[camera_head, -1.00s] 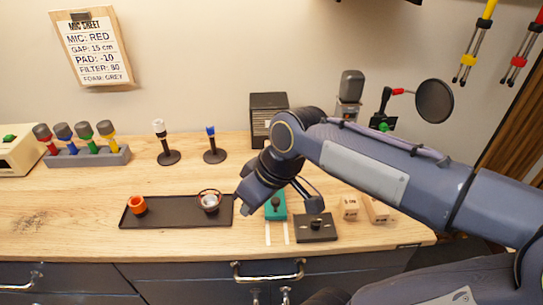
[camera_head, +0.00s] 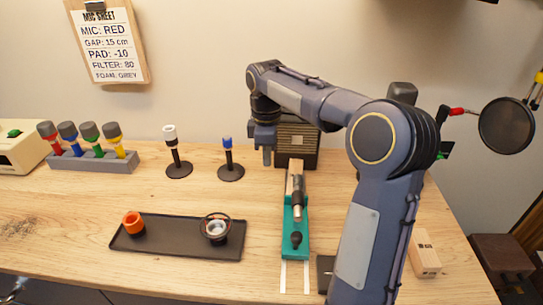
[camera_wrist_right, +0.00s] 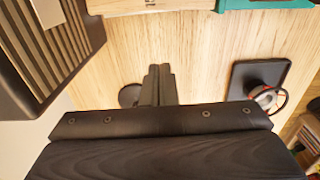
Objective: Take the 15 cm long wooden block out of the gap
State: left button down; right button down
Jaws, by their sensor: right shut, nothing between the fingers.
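A pale wooden block (camera_head: 293,175) lies in the gap between the grille-fronted amp (camera_head: 297,145) and the microphone (camera_head: 298,203) on the teal slide (camera_head: 296,240). In the right wrist view, part of the block (camera_wrist_right: 150,4) shows at the top edge, beside the amp (camera_wrist_right: 55,45) and a strip of the teal slide (camera_wrist_right: 265,4). My right gripper (camera_head: 267,158) is shut and empty. It hangs just left of the amp, apart from the block. Its closed fingers (camera_wrist_right: 160,84) point down over bare table in the wrist view. My left gripper is out of view.
A stand with a blue top (camera_head: 230,165) is close left of my right gripper. A dark tray (camera_head: 175,245) with an orange ring and a shock mount lies front left. Another wooden block (camera_head: 425,252) stands at right. My right forearm covers the table between.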

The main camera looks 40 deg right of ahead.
aim_at(268, 188)
notch_tip(268, 188, down, 8)
jog(key=shift+r+b, duration=0.1)
jog(key=shift+b, duration=0.25)
jog(key=shift+s+d+r, duration=0.15)
jog(key=shift+s+d, duration=0.25)
jog(key=shift+d, duration=0.2)
jog(key=shift+s+d+r, duration=0.1)
jog(key=shift+s+d, duration=0.3)
jog(key=shift+d, duration=0.15)
jog(key=shift+s+d, duration=0.4)
jog(key=shift+d, duration=0.05)
jog(key=s+d+p, duration=0.1)
jog(key=s+d, duration=0.2)
jog(key=d, duration=0.1)
jog(key=s+d, duration=0.4)
jog(key=shift+p, duration=0.4)
jog(key=shift+w, duration=0.1)
notch_tip(268, 188, up, 8)
jog(key=shift+p, duration=0.35)
